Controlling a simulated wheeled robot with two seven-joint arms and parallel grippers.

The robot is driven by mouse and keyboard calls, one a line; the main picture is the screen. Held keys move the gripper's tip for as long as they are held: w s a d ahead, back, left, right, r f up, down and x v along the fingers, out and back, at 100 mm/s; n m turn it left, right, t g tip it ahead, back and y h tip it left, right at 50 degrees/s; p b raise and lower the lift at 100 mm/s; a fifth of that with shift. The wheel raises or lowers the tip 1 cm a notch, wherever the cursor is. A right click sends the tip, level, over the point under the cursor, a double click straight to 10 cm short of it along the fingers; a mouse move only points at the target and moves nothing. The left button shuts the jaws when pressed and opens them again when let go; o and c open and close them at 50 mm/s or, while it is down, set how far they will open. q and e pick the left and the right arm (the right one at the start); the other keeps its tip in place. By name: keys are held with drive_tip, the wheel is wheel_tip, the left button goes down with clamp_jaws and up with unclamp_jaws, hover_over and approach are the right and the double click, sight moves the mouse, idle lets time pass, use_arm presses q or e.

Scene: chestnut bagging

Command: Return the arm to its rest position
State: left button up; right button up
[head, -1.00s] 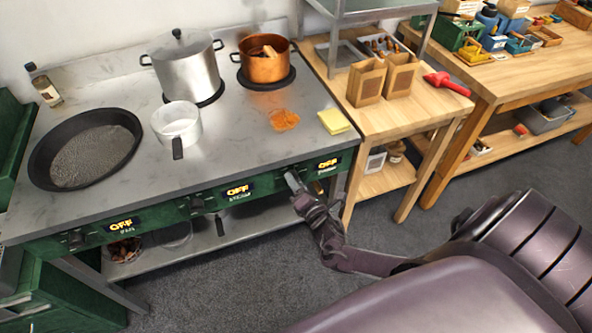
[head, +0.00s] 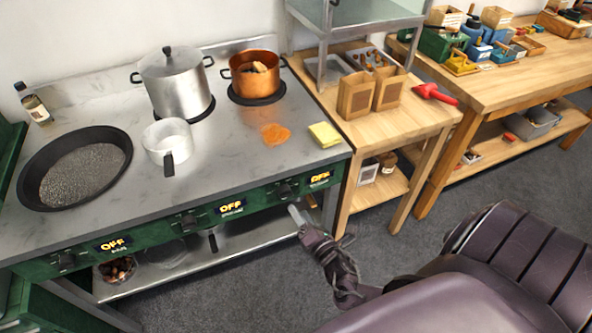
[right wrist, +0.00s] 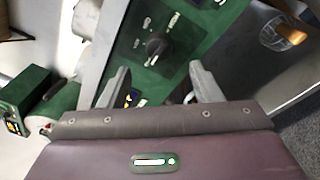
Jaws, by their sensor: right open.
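My right gripper (head: 296,216) is in front of the stove's right front edge, below the green control panel (head: 232,206), with its arm reaching in from the lower right. In the right wrist view its two fingers (right wrist: 155,88) stand apart with nothing between them. A black knob (right wrist: 157,45) on the green panel shows beyond the fingers. My left gripper is in neither view.
On the stove stand a black pan (head: 75,168), a small white pot (head: 169,142), a steel pot (head: 178,85) and a copper pot (head: 256,76). Grey floor is open below.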

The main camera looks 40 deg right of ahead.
drive_tip(key=shift+s, duration=0.1)
idle(0.5)
drive_tip(key=s+f+m+g+h, duration=0.1)
drive_tip(key=s+f+m+g, duration=0.5)
drive_tip(key=f, duration=0.6)
drive_tip(key=s+f+m+g, duration=0.4)
drive_tip(key=s+f+m, duration=0.3)
drive_tip(key=f, duration=0.4)
drive_tip(key=s+a+f+m+g+y, duration=0.1)
drive_tip(key=s+a+f+m+g, duration=0.1)
drive_tip(key=s, duration=0.5)
drive_tip(key=s+a+f+m+g+y, duration=0.1)
drive_tip(key=s+a+f+m+g, duration=0.1)
drive_tip(key=s, duration=0.6)
drive_tip(key=s+a+f+m+g, duration=0.3)
drive_tip(key=s+a+f+m, duration=0.1)
drive_tip(key=s+a+f, duration=0.1)
drive_tip(key=shift+s+a+f+y, duration=0.35)
drive_tip(key=shift+s+f, duration=0.25)
drive_tip(key=shift+s, duration=0.6)
